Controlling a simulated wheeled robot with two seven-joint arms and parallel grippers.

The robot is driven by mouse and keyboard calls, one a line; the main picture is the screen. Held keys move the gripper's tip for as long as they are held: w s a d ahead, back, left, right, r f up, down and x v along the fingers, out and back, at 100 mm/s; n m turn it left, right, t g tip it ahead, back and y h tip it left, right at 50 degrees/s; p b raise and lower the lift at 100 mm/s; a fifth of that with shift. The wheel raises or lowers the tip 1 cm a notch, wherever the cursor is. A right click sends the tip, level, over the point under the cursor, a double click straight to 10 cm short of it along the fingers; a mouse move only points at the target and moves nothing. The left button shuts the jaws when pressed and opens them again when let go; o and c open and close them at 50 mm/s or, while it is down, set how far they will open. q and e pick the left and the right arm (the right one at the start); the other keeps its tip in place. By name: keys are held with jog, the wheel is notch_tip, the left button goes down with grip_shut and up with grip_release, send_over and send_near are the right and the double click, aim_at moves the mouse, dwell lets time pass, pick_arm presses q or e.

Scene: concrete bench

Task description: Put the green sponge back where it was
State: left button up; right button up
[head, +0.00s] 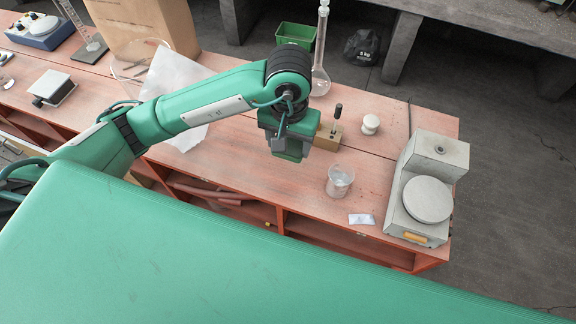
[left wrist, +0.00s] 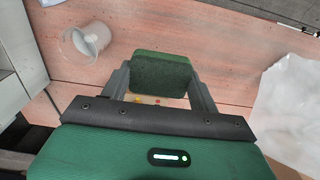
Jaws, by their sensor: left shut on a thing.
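The green sponge (left wrist: 162,70) shows in the left wrist view, a block with a lighter green top face and a darker green side. My left gripper (left wrist: 160,84) is shut on it, with one grey finger at each side. In the head view my left gripper (head: 289,152) points down over the middle of the reddish bench (head: 250,190). There I cannot clearly make out the sponge under the gripper. How high it is above the bench is hard to tell. My right gripper is not in view.
A glass beaker (head: 340,181), a white packet (head: 361,219) and a grey balance (head: 428,199) stand to the right. A wooden block (head: 328,137), white jar (head: 370,124) and tall flask (head: 320,80) are behind. A translucent sheet (head: 178,82) lies left. The front middle is clear.

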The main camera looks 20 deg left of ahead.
pick_arm(q)
jog(key=p, duration=0.1)
send_over(289, 176)
notch_tip(289, 176, down, 7)
jog(key=shift+s+r, duration=0.1)
jog(key=shift+f+p, duration=0.65)
jog(key=shift+f, duration=1.7)
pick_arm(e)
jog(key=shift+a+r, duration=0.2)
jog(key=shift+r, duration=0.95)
pick_arm(q)
jog(key=shift+f, duration=0.2)
jog(key=o, duration=0.9)
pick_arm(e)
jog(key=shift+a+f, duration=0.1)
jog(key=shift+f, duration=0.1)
pick_arm(q)
jog(key=shift+r, duration=0.1)
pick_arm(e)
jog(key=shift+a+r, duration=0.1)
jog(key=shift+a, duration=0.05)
